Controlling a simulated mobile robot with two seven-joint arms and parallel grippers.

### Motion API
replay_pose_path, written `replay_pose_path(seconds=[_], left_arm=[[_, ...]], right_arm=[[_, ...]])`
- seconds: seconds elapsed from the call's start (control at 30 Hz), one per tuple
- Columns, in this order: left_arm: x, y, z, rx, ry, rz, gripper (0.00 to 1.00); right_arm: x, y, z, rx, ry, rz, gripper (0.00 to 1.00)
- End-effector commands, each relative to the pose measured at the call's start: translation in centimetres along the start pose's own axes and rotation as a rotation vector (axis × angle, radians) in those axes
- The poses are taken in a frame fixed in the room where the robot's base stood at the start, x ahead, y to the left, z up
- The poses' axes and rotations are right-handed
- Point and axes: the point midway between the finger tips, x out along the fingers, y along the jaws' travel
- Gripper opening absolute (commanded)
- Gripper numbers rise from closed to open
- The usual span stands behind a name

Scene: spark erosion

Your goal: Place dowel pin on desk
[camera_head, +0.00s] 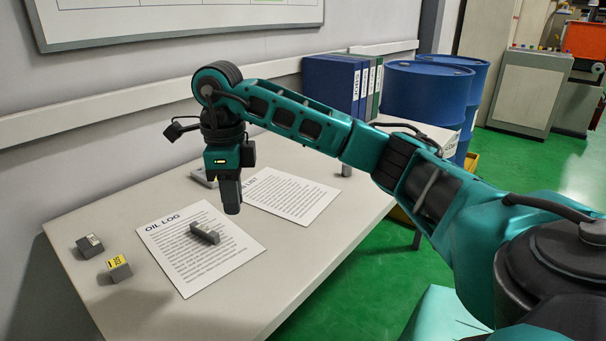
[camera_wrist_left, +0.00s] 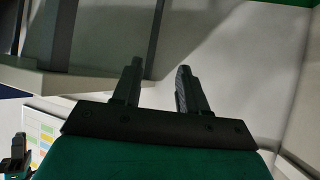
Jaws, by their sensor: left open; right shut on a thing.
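The light grey desk (camera_head: 310,232) fills the middle of the head view. My right gripper (camera_head: 232,208) points down above the desk, over the edge between two printed sheets. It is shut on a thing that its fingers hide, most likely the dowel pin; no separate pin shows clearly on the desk. My left gripper (camera_wrist_left: 157,80) shows only in the left wrist view. Its two fingers are apart with nothing between them, away from the desk top seen in the head view.
A grey bar-shaped block (camera_head: 205,234) lies on the OIL LOG sheet (camera_head: 190,270). A grey block (camera_head: 90,246) and a yellow-labelled block (camera_head: 119,269) sit at the left. Binders (camera_head: 345,85) stand at the back. The desk's front right is clear. Blue drums (camera_head: 425,95) stand beyond.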

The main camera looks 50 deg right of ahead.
Motion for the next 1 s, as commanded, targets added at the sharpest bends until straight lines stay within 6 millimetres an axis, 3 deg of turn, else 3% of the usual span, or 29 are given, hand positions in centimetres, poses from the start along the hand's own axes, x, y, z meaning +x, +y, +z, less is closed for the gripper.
replay_pose_path(seconds=[0.1,0.27,0.37,0.8,1.0], left_arm=[[0.6,-0.1,0.2,0.002,0.005,0.002,0.43],[0.8,-0.1,-0.2,0.005,0.018,0.002,0.43],[1.2,-0.1,0.3,0.005,0.020,0.003,0.43],[2.3,-0.1,2.6,0.002,0.009,0.004,0.43],[2.5,-0.1,3.0,0.001,0.005,0.004,0.43]], right_arm=[[-1.0,-0.5,-0.3,0.153,-0.002,-0.001,0.00],[-1.3,-0.6,-0.5,0.249,0.002,0.001,0.00],[0.4,-0.6,-0.6,0.262,0.004,0.004,0.00],[11.6,-0.6,-0.7,0.260,0.005,0.002,0.00],[13.8,-0.6,-0.6,0.259,0.002,0.000,0.00]])
